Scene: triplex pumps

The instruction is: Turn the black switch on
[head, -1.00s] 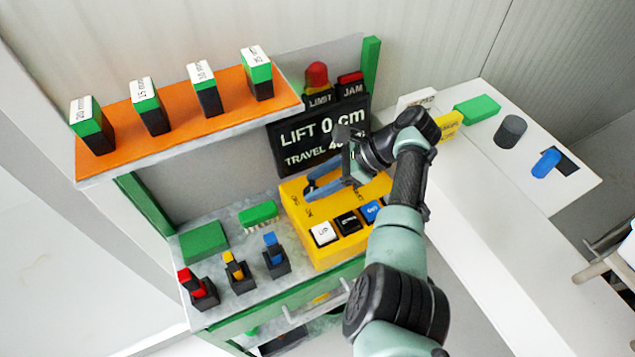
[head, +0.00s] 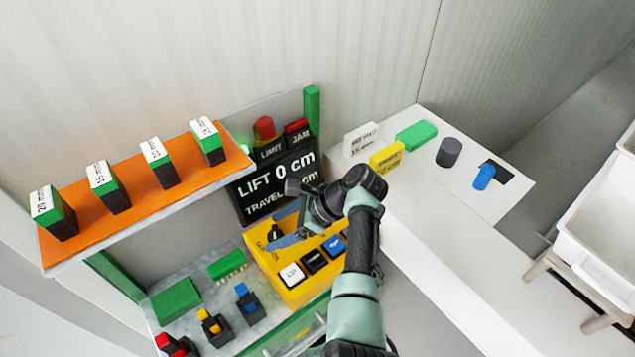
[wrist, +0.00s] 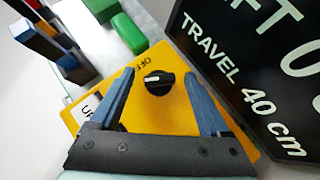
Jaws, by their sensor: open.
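The black switch (wrist: 158,83) is a round knob with a white mark, on the top of a yellow control box (wrist: 140,118). In the wrist view it lies between my two blue fingertips, with a gap on both sides. An upside-down "OFF" label shows above and left of it. My gripper (wrist: 159,75) is open and holds nothing. In the head view the switch (head: 274,232) shows beside my gripper (head: 282,228) at the back left of the box. I cannot tell whether the fingertips are level with the knob.
White, black and blue buttons (head: 292,274) line the box's front. A black display (head: 262,190) reading "LIFT 0 cm" stands behind, below red lamps (head: 265,128) and a small green light (head: 245,147). An orange shelf (head: 130,195) overhangs at left. Small coloured levers (head: 245,300) stand below it.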

